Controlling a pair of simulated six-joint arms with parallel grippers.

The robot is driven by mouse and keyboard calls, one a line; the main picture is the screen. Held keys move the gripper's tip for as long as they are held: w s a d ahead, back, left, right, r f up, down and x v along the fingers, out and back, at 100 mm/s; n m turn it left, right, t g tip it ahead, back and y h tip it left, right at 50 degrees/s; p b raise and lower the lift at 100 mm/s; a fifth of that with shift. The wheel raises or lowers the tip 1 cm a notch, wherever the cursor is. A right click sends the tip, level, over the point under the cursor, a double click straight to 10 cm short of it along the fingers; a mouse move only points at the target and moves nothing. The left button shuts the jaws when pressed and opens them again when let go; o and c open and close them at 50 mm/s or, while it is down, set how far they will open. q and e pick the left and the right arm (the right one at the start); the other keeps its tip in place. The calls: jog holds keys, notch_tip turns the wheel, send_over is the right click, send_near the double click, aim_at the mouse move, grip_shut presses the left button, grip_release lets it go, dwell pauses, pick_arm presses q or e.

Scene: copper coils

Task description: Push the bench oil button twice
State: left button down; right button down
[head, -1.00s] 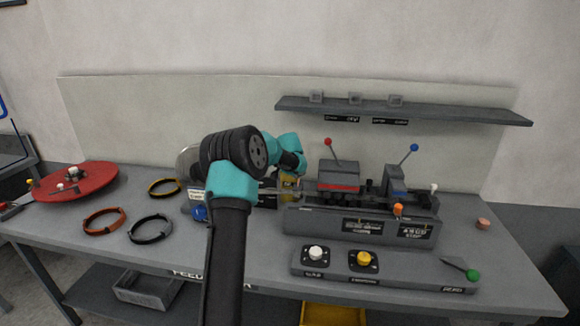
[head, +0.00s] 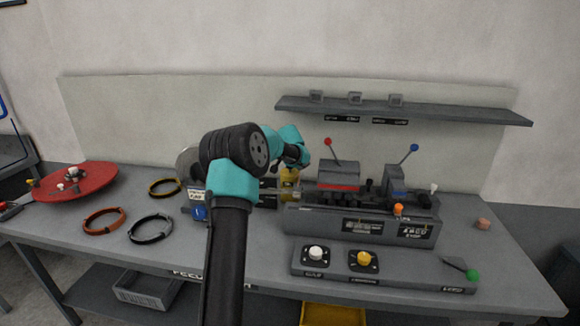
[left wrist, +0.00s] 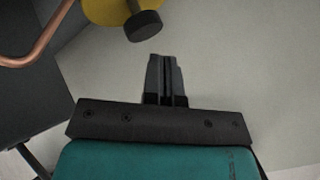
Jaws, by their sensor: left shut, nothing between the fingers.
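A yellow oiler-like body (head: 289,186) stands at the left end of the grey bench machine, partly behind my arm. In the left wrist view a yellow body (left wrist: 108,10) with a round black knob (left wrist: 144,25) shows at the top, just beyond and left of my fingertips. My left gripper (head: 304,163) is small and partly hidden in the head view, close above the yellow body. In the left wrist view my left gripper (left wrist: 165,62) is shut and empty, with a visible gap to the knob. My right gripper is not in view.
A front panel (head: 340,270) carries a white button (head: 316,253), a yellow button (head: 364,258) and a green-knobbed lever (head: 472,275). Coils (head: 150,229) and a red turntable (head: 95,184) lie left. A copper tube (left wrist: 45,45) runs near the gripper. A shelf (head: 410,110) hangs behind.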

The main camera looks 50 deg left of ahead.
pick_arm(q)
jog(key=shift+r, duration=2.5)
dwell(0.7)
notch_tip(320, 180, up, 4)
jog(key=shift+f, duration=0.15)
jog(key=shift+f, duration=0.1)
jog(key=shift+f, duration=4.3)
jog(key=shift+f, duration=0.15)
jog(key=shift+f, duration=0.25)
